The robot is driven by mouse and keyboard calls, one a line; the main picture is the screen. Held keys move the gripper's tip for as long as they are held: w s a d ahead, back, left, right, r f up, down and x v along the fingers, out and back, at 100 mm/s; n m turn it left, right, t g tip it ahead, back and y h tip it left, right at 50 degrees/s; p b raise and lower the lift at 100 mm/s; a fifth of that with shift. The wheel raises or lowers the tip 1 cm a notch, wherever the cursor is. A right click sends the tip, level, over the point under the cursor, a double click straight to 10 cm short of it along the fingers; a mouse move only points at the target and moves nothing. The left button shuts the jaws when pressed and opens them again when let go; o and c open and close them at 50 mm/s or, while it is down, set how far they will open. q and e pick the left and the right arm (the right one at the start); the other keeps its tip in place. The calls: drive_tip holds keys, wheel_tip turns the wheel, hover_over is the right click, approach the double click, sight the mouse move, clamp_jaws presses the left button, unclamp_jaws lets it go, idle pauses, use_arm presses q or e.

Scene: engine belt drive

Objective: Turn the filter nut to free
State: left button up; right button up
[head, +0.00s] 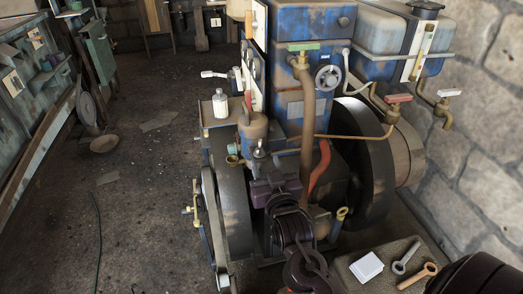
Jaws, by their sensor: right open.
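My right gripper (262,178) is dark and comes up from the bottom middle, in front of the engine (299,113). It is open, and I see nothing held in it. Just above and beyond it is a small silver fitting (259,152), beside a brownish rounded housing (252,128) with a red lever on top. I cannot tell for certain which fitting is the filter nut; the gripper and wrist hide part of this area. Whether the gripper touches the fitting is not clear. My left gripper is not in view.
Large dark flywheels (229,200) stand on both sides of the engine. A white bottle (220,103) sits on a ledge at its left. The floor at left is mostly clear.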

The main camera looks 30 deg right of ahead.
sight(260, 152)
drive_tip(key=x, duration=0.5)
drive_tip(key=shift+w+f+p, duration=0.1)
drive_tip(key=shift+p, duration=0.25)
